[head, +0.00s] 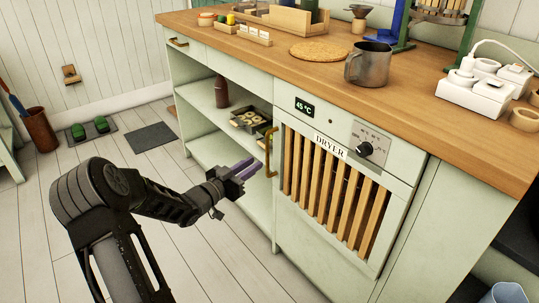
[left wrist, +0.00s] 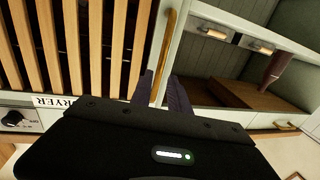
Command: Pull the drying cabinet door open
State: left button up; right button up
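The drying cabinet door (head: 284,190) is pale green with upright wooden slats, under a "DRYER" label, and looks shut. Its brass handle (head: 271,152) stands upright on the door's left edge. My left gripper (head: 250,168) is just left of the handle's lower part, pointing toward it. In the left wrist view the two dark fingers (left wrist: 161,92) are apart, and the handle (left wrist: 167,45) runs between them in the picture. Whether it lies within the fingers' depth or they touch it, I cannot tell. My right gripper is not in view.
Open shelves (head: 233,181) left of the door hold a dark bottle (head: 221,92) and a tray (head: 246,122). The wooden countertop (head: 300,72) above carries a metal mug (head: 368,66) and other items. The floor (head: 215,250) in front of the door is clear.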

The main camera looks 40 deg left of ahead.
aim_at(267, 155)
pick_arm(q)
jog(key=shift+w, duration=0.1)
jog(key=w, duration=0.2)
jog(key=w+b, duration=0.1)
jog(key=w, duration=0.1)
jog(key=w+b, duration=0.1)
jog(key=w, duration=0.1)
jog(key=shift+w+d+f, duration=0.15)
jog(key=shift+w+d, duration=0.1)
jog(key=shift+d, duration=0.1)
jog(key=shift+w, duration=0.55)
grip_shut()
dwell(0.8)
